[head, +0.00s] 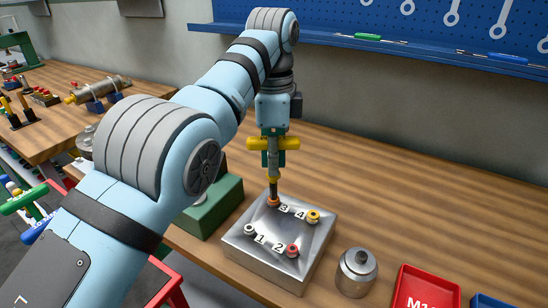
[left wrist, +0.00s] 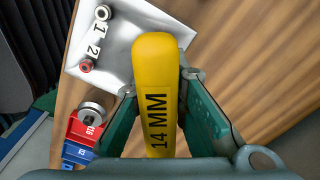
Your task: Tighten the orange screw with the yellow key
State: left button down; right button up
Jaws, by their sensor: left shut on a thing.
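My left gripper (head: 272,137) points down above the metal block and is shut on the yellow key (head: 289,143). The left wrist view shows its yellow handle (left wrist: 154,70), marked 14 MM, between the gripper fingers (left wrist: 160,110).
A metal canister (head: 356,272) and a red bin (head: 425,290) stand right of the block. A green object (head: 212,207) stands to its left, partly behind my arm. A blue tool shelf (head: 400,47) runs along the wall.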

pick_arm(q)
jog(key=m, duration=0.5)
jog(key=shift+f+m, duration=0.1)
jog(key=shift+m, duration=0.3)
jog(key=shift+w+r+p, duration=0.1)
jog(key=shift+r+p, duration=0.55)
jog(key=shift+p, duration=0.15)
jog(key=n, duration=0.6)
jog(key=shift+b, duration=0.3)
jog(key=shift+f+b, duration=0.6)
jog(key=shift+f, duration=0.05)
